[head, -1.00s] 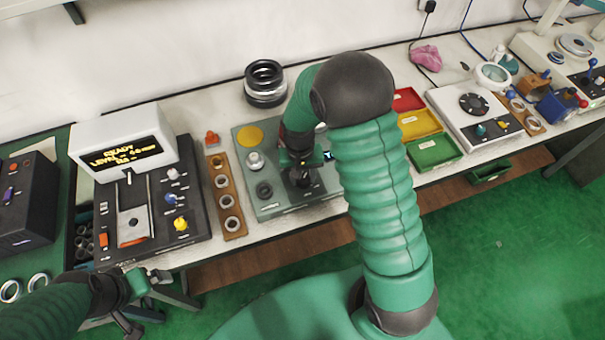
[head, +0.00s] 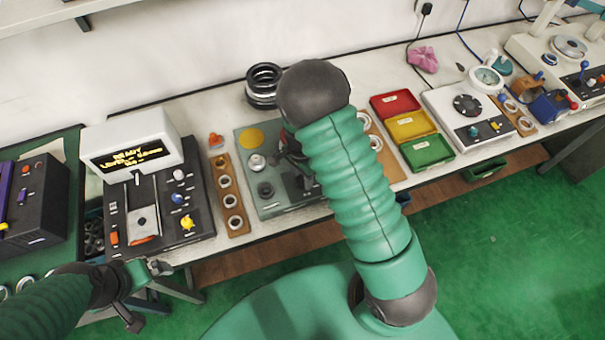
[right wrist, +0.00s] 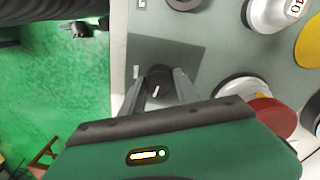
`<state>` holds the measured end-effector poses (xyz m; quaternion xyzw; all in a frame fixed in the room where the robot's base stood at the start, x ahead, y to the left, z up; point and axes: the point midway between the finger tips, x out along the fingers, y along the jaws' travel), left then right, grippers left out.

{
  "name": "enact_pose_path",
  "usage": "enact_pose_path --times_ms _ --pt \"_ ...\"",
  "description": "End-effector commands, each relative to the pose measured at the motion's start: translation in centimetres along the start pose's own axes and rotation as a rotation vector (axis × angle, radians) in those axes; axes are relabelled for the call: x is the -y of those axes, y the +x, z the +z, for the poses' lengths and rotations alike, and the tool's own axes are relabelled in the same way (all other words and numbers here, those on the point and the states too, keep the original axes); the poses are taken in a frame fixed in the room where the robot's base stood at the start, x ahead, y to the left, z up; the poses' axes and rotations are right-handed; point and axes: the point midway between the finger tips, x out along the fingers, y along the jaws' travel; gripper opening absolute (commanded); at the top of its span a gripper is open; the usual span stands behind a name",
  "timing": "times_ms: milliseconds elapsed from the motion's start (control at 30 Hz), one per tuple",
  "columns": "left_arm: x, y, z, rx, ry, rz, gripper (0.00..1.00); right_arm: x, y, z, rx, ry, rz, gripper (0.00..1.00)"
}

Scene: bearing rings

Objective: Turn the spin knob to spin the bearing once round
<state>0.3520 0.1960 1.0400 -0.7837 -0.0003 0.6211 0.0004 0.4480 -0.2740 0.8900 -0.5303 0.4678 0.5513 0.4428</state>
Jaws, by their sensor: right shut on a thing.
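The grey-green bearing station (head: 245,137) stands on the bench in the middle of the head view. My right arm covers its right part. In the right wrist view, the dark spin knob (right wrist: 158,73) with a white mark sits on the station's dark grey patch. My right gripper (right wrist: 160,92) has its two fingers on either side of this knob, shut on it. In the head view, my arm mostly hides the knob and fingertips. I cannot clearly make out the bearing. My left gripper (head: 147,295) is open and empty at the lower left, in front of the bench.
Left of the station are a wooden strip of rings (head: 238,225) and a black machine with a READY display (head: 128,152). Black stacked rings (head: 263,84) stand behind. Red, yellow and green trays (head: 428,150) lie to the right.

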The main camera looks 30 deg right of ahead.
Motion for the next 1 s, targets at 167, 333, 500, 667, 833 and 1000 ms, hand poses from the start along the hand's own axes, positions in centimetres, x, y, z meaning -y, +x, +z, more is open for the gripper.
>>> enact_pose_path --times_ms 167,333,500,667,833,1000 --pt "0.0 -1.1 -0.3 0.000 0.000 0.000 0.97 -0.2 0.0 0.3 0.012 0.144 0.009 0.00" --pt "0.0 -1.7 -0.4 0.000 0.000 0.000 0.97 -0.2 0.0 0.3 0.018 0.258 0.009 0.00" --pt "0.0 -2.1 -0.5 0.000 0.000 0.000 0.97 -0.2 0.1 0.3 0.021 0.335 0.009 0.00" --pt "0.0 -2.2 -0.5 0.000 0.000 0.000 0.97 -0.1 0.2 0.3 0.023 0.375 0.008 0.00" --pt "0.0 -2.3 -0.5 0.000 0.000 0.000 0.97 -0.1 0.2 0.3 0.024 0.392 0.007 0.00" --pt "0.0 -2.3 -0.5 0.000 0.000 0.000 0.97 0.0 0.2 0.3 0.024 0.393 0.007 0.00"
